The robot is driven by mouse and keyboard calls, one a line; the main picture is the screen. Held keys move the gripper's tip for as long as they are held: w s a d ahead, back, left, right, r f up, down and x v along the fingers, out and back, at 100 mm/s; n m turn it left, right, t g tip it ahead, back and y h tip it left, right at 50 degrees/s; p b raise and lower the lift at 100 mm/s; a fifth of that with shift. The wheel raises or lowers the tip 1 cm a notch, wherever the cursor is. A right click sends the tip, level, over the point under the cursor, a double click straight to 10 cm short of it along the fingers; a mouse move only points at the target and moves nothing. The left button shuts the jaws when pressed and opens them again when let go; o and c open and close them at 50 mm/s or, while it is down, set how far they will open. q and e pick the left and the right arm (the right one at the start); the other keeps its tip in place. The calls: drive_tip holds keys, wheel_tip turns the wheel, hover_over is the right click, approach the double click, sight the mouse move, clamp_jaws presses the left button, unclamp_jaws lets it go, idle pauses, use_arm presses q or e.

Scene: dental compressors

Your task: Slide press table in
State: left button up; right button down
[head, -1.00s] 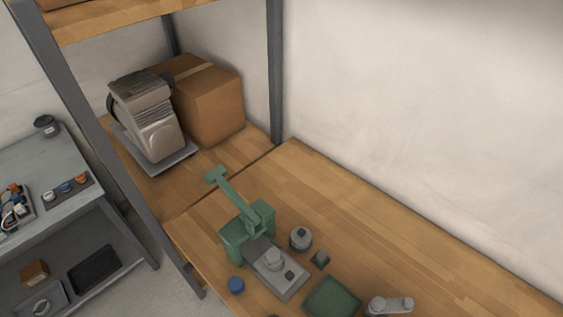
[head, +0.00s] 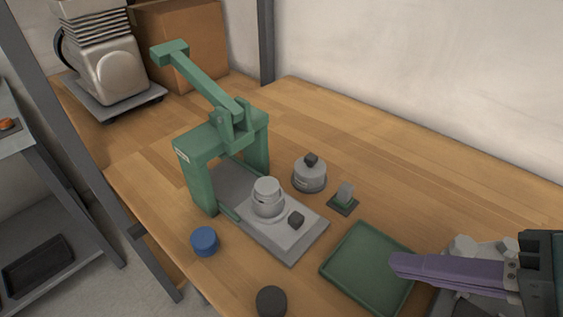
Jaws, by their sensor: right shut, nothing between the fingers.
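The green press (head: 200,165) stands on the wooden bench with its lever arm (head: 195,80) raised toward the back left. Its grey sliding table (head: 285,235) sticks out of the frame toward the front right. A round metal part (head: 267,197) sits on the table, with a small dark knob (head: 297,219) near its outer end. My right gripper (head: 394,265) comes in from the right edge, shut and empty, with its purple fingers over the right side of the green tray, apart from the press table. My left gripper is not in view.
A green tray (head: 350,282), a grey weight-like part with a dark knob (head: 309,175) and a small stand (head: 343,200) lie right of the press. A blue cap (head: 204,241) and a dark round piece (head: 271,301) lie in front. A compressor (head: 110,65) and a box (head: 190,45) stand behind.

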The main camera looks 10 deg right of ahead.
wheel_tip(320, 180, down, 6)
drive_tip(key=w+d+m+t+b, duration=0.2)
drive_tip(key=w+m+b, duration=0.1)
drive_tip(key=b, duration=0.1)
approach(302, 223)
drive_tip(key=f, duration=0.1)
drive_tip(key=w+f, duration=0.1)
drive_tip(key=a+f+b, duration=0.1)
drive_tip(key=shift+w, duration=0.3)
drive_tip(key=shift+w+a+r+p, duration=0.15)
drive_tip(key=shift+w+a+p, duration=0.2)
drive_tip(key=shift+w+a, duration=0.55)
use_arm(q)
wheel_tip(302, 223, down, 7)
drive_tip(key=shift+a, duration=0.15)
use_arm(e)
drive_tip(key=shift+w+a, duration=0.35)
drive_tip(key=shift+w, duration=0.2)
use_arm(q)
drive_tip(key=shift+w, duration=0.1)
use_arm(e)
drive_tip(key=shift+w, duration=0.1)
